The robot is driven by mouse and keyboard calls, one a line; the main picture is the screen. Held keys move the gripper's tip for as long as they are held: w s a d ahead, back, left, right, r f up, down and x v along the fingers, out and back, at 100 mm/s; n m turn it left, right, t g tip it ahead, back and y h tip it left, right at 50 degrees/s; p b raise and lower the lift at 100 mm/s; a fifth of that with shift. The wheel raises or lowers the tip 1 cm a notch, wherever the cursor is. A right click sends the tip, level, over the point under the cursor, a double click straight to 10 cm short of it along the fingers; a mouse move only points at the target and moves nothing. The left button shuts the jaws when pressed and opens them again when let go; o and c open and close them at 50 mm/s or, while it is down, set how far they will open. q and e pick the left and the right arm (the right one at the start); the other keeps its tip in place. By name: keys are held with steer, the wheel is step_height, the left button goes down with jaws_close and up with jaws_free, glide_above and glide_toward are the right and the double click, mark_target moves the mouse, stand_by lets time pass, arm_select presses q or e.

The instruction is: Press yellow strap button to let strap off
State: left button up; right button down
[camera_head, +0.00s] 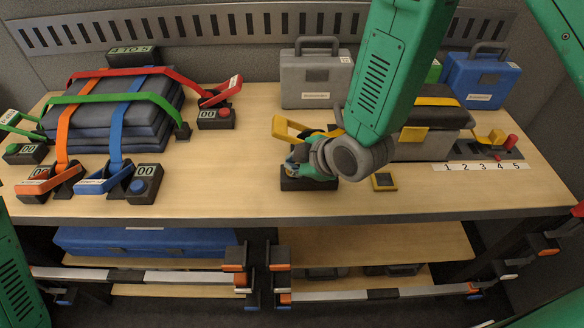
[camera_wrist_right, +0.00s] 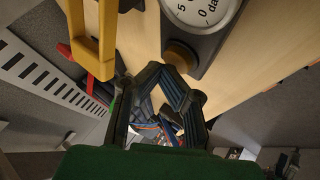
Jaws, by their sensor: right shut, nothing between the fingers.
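A yellow strap (camera_head: 437,101) runs over a grey case (camera_head: 425,146) right of centre. A yellow handle (camera_head: 289,130) stands raised left of my right arm; it also shows at the upper left of the right wrist view (camera_wrist_right: 92,45). A dark base (camera_head: 306,184) lies under my right gripper (camera_head: 300,168). In the right wrist view, a dull yellow button (camera_wrist_right: 181,56) sits beside a round dial on a dark housing. My right gripper (camera_wrist_right: 175,75) is shut and empty, its tips close to that button; contact is unclear. My left gripper is not in view.
Dark stacked pads (camera_head: 110,112) with red, green, orange and blue straps lie at left. A grey toolbox (camera_head: 316,82) and a blue toolbox (camera_head: 482,78) stand behind. A small yellow-framed square (camera_head: 384,182) lies right of my gripper.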

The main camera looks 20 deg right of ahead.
steer(key=shift+f, duration=0.35)
steer(key=shift+r, duration=0.1)
stand_by(0.4)
steer(key=shift+r+p, duration=0.6)
steer(key=shift+r, duration=0.15)
step_height(320, 180, up, 5)
steer(key=p, duration=0.4)
steer(key=shift+r, duration=0.1)
steer(key=shift+s, duration=0.1)
stand_by(0.5)
